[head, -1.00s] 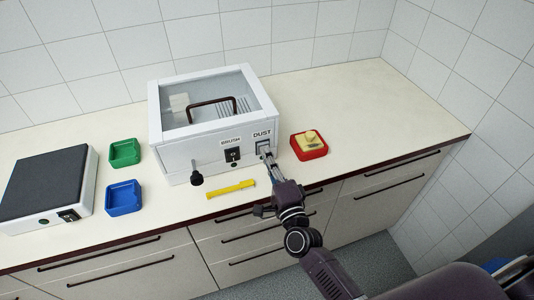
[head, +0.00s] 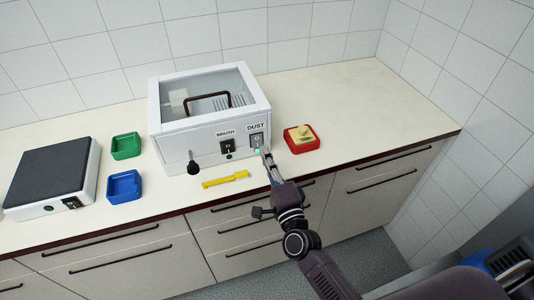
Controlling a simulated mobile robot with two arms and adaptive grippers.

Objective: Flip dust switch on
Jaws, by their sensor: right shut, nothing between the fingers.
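The white box (head: 190,140) with a clear lid and dark handle stands on the counter. On its front, the DUST switch (head: 256,140) sits under its label at the right, and the BRUSH switch (head: 227,147) is to its left. A bright green lamp (head: 257,150) shows just below the DUST switch. The lamp under BRUSH looks dark. My right gripper (head: 265,153) is shut and empty, its tips just below and right of the DUST switch, close to the box front. I cannot tell whether they touch it. My left gripper is not in view.
A red tray (head: 316,148) holding a yellow block (head: 301,132) is right of the box. Green (head: 126,154) and blue trays (head: 124,197) and a dark-topped device (head: 50,175) are left. The counter's right is clear.

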